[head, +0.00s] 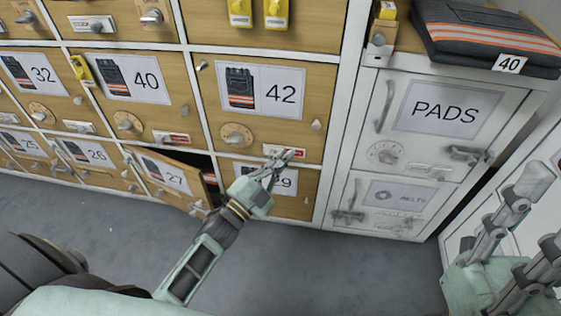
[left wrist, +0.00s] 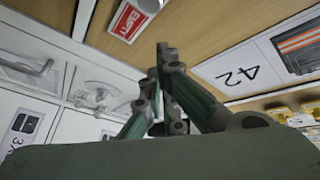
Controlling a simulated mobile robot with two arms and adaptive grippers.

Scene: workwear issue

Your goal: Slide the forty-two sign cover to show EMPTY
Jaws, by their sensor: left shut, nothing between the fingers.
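The forty-two door (head: 240,85) is a wooden locker door with a 42 label and a round dial. Its small sign (head: 299,153) sits low on the door and shows red at its right end. In the left wrist view the sign (left wrist: 128,20) shows a red panel with white lettering, upside down and too small to read surely. My left gripper (head: 281,157) is shut and empty, its tips at the sign's lower edge in the head view; contact is unclear. The tips partly hide the sign. My right gripper (head: 541,212) looks open and empty at the right edge.
The door of locker 27 (head: 165,172) stands ajar left of my left arm. A white PADS cabinet (head: 440,80) stands to the right, with dark folded workwear (head: 480,38) above it. Grey floor (head: 340,270) is clear in front.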

